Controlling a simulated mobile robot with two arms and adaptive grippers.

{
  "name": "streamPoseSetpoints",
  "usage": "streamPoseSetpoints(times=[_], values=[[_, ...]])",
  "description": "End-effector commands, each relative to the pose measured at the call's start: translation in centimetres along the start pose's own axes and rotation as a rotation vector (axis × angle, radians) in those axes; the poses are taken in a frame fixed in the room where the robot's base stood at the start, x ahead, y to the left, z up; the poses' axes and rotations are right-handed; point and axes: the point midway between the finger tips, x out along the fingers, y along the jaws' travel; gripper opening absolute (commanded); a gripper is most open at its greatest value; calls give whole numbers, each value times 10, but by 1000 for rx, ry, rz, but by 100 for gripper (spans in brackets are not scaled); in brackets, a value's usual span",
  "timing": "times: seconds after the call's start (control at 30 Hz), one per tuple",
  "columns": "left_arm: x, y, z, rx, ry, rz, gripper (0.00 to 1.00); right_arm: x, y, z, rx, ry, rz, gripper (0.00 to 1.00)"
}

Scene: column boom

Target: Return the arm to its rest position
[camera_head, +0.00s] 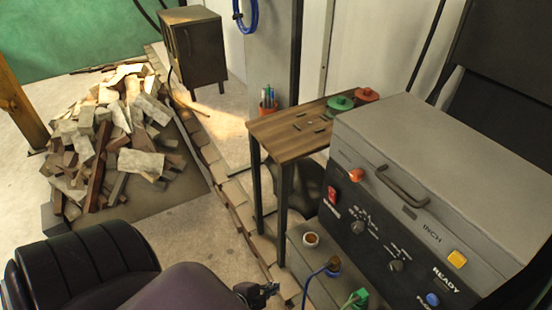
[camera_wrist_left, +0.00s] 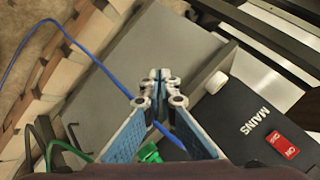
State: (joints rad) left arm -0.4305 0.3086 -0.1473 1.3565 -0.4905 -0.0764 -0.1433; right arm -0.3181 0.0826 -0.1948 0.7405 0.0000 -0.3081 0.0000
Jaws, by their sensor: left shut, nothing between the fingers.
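My left gripper (camera_head: 258,292) shows at the bottom centre of the head view, at the end of my dark arm. It is small and partly cut off there, to the left of the grey control cabinet (camera_head: 440,160). In the left wrist view, the gripper (camera_wrist_left: 158,78) has its fingertips together with nothing held between them. A blue cable (camera_wrist_left: 68,38) and a green plug (camera_wrist_left: 148,153) show beyond the fingers. My right gripper is in neither view.
A low box with sockets (camera_head: 311,240) and a green plug (camera_head: 357,297) stands right of the gripper. A wooden-topped table (camera_head: 290,140) is behind. A rubble pile (camera_head: 110,130) lies at left, beyond a brick edging (camera_head: 233,192). Some concrete floor is bare.

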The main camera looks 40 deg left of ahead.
Motion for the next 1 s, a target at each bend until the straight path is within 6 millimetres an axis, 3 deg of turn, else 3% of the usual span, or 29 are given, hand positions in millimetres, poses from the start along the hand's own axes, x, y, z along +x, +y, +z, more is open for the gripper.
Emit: streamPoseSetpoints(times=[0.77,0.87,0.97,1.0], values=[[0,8,6,-26,-19,15,0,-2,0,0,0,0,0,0],[1,21,15,-57,-43,34,0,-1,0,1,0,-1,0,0],[3,58,39,-149,-112,88,0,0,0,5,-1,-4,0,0],[2,79,51,-200,-151,118,0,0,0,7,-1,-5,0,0]])
